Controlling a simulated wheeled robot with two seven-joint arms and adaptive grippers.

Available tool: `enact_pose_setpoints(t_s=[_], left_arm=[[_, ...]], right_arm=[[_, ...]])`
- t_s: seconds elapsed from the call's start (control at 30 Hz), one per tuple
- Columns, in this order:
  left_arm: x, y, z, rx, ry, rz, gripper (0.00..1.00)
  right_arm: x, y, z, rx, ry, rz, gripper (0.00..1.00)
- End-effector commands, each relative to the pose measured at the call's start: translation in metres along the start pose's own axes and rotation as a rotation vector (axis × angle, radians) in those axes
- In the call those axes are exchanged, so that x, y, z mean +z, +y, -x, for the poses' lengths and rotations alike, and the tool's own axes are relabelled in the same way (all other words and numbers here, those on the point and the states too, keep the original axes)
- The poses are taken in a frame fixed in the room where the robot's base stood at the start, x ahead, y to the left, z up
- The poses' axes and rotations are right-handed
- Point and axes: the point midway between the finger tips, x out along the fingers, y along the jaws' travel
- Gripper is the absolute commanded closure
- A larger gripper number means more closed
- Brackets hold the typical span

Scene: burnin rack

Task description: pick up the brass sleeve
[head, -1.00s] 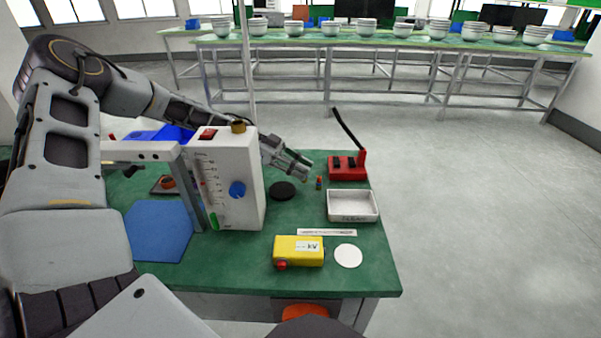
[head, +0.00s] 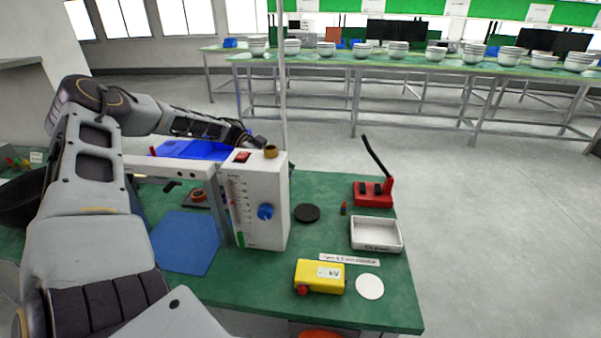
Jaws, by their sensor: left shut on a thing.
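The brass sleeve (head: 271,152) is a short brass-coloured ring standing upright on top of the white instrument box (head: 265,185), right of its red switch. My left gripper (head: 262,143) reaches in from the left, just behind the box's top edge, with its tips at the sleeve. It is shut on the sleeve, though the fingertips are small and partly hidden here. My right gripper is out of view.
A blue mat (head: 185,243), a black disc (head: 307,213), a white tray (head: 376,234), a red switch block (head: 372,192), a yellow kV meter (head: 320,277) and a white disc (head: 369,286) lie on the green table. The box's side arm stands left of the box.

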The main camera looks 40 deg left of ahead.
Motion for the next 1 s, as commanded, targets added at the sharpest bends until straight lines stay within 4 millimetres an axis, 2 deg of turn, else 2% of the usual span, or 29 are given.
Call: enact_pose_setpoints(t_s=[0.1, 0.33, 1.0], left_arm=[[0.007, 0.000, 0.015, -0.001, -0.001, 0.001, 0.96], [0.013, 0.000, 0.031, 0.000, 0.000, 0.000, 0.96], [0.014, 0.000, 0.035, 0.001, 0.000, 0.000, 0.96]], right_arm=[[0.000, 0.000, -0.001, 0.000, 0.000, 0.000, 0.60], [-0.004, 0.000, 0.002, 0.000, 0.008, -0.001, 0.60], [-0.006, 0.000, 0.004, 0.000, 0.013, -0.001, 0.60]])
